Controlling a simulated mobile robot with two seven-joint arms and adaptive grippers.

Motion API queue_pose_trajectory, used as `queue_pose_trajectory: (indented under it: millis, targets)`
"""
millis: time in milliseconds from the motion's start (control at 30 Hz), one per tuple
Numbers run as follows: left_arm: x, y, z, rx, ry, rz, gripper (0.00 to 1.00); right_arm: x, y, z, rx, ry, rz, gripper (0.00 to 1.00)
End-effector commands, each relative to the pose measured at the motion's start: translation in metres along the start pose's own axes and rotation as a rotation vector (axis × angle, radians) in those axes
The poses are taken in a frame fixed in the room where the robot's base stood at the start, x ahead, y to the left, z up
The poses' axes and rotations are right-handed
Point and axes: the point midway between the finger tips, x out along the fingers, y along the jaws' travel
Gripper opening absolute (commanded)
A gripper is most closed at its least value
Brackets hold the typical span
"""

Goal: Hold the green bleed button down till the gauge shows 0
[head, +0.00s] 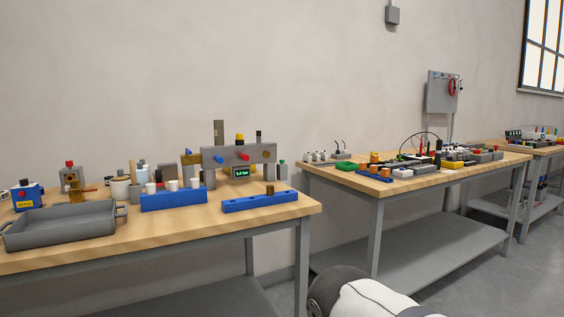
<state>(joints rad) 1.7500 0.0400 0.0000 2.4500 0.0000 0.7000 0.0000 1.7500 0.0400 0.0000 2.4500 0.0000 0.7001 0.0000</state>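A grey block-shaped rig (266,152) stands at the back of the nearest table. A small dark display with green digits (240,172) sits low on it; the digits are too small to read. The rig's front carries a red knob (218,158) and a blue knob (245,157), with a yellow-topped part above. A small grey cylinder with a green top (282,162) stands just right of the rig; I cannot tell whether this is the bleed button. Neither of my grippers is in view.
The nearest table (160,234) holds a grey tray (60,222) at front left. Two blue racks, one long (260,203) and one taller (174,200), stand before the rig. The table's front right is bare. A second crowded table (420,184) stands right, across a gap.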

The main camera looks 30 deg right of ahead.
Motion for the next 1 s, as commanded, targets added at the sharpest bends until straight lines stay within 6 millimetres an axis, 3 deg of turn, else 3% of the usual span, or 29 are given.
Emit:
queue_pose_trajectory:
  millis: [33, 100, 133, 1000]
  targets:
    - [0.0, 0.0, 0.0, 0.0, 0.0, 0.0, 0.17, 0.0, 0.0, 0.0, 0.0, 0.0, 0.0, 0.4]
    - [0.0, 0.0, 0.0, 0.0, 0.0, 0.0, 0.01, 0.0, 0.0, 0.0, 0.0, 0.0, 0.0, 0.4]
    - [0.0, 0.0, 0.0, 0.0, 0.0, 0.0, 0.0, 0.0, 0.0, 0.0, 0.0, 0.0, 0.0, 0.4]
    - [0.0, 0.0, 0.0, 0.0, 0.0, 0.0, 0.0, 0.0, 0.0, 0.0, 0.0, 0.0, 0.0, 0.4]
